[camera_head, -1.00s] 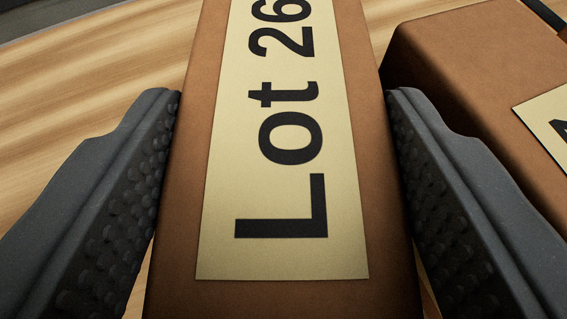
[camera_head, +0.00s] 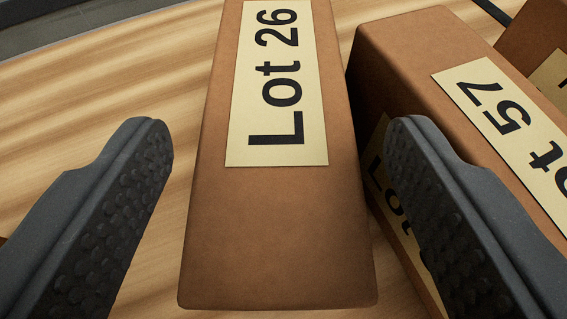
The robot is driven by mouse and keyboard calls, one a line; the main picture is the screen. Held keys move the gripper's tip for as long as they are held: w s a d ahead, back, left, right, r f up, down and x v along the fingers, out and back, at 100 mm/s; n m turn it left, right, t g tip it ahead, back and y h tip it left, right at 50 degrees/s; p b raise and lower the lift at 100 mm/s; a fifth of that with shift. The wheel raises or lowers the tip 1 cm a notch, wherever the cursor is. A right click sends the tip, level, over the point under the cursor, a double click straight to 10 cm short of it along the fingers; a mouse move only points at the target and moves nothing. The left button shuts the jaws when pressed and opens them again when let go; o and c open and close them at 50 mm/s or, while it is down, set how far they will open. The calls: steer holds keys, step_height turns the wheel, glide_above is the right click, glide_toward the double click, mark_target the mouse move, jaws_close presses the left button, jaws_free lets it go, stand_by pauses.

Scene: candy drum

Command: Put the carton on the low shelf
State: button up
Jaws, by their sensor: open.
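A brown carton (camera_head: 275,220) with a cream label reading "Lot 26" lies on a wooden surface in the middle of the camera view. Its far end is cut off by the top edge. My gripper (camera_head: 272,140) is open, with one finger on each side of the carton. The left finger stands clear of it with wood showing between. The right finger is close to its right side, in front of a neighbouring carton. I cannot tell whether the right finger touches either one.
A second brown carton (camera_head: 400,60), labelled "Lot 57", stands close on the right. Part of another brown carton (camera_head: 530,40) shows at the upper right. The wooden surface (camera_head: 110,80) is bare on the left. A grey area (camera_head: 40,30) lies beyond its far edge.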

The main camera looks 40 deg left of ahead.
steer(key=v, duration=0.7)
steer(key=shift+s, duration=0.1)
steer(key=shift+d+r, duration=0.1)
